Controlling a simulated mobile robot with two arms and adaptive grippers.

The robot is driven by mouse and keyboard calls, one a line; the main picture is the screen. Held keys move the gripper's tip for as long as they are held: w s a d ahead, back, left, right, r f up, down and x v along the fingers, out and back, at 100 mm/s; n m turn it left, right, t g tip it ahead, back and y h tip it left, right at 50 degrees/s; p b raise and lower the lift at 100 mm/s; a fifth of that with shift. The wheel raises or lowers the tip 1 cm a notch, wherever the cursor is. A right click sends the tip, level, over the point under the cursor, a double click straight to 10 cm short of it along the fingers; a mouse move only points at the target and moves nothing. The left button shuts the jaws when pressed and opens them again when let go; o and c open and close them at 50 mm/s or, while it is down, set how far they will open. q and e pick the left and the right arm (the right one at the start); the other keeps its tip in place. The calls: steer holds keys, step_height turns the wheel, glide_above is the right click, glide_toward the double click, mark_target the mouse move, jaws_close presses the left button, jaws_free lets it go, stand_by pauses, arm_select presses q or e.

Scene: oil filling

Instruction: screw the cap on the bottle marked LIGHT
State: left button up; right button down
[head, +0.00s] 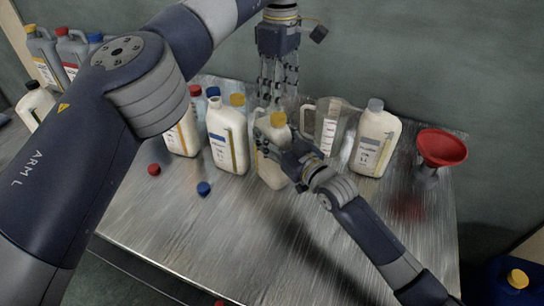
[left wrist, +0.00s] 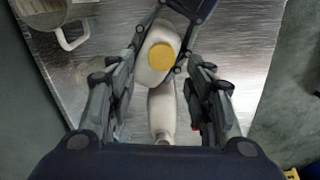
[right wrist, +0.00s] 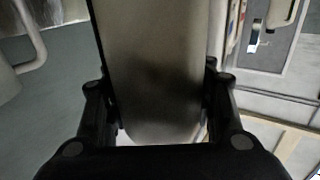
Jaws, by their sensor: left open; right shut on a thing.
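A cream bottle (head: 272,172) with a yellow cap (head: 278,119) on its top stands at the middle of the metal table. My right gripper (head: 272,143) is shut on its upper body, and the bottle fills the right wrist view (right wrist: 155,70). My left gripper (head: 277,92) is open and empty, pointing down above and just behind this bottle. In the left wrist view the yellow cap (left wrist: 162,56) lies beyond the open fingers (left wrist: 158,82). I cannot read the label, or tell how tightly the cap sits.
A white bottle (head: 228,140) stands to the left, with more capped bottles behind. A clear jug (head: 328,125), a grey-capped bottle (head: 376,142) and a red funnel (head: 441,147) stand to the right. A red cap (head: 154,169) and a blue cap (head: 204,188) lie loose on the table (head: 200,235).

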mark_target(278, 116)
arm_select(q)
steer(key=n, duration=0.5)
steer(key=shift+r, duration=0.4)
steer(key=n, duration=0.5)
steer(key=shift+r, duration=0.35)
steer(key=n, duration=0.5)
steer(key=shift+r, duration=0.25)
steer(key=n, duration=0.4)
steer(key=shift+s+r+n, duration=0.1)
steer(key=shift+r+n, duration=0.1)
steer(key=shift+n, duration=0.2)
steer(key=shift+f, duration=4)
jaws_close()
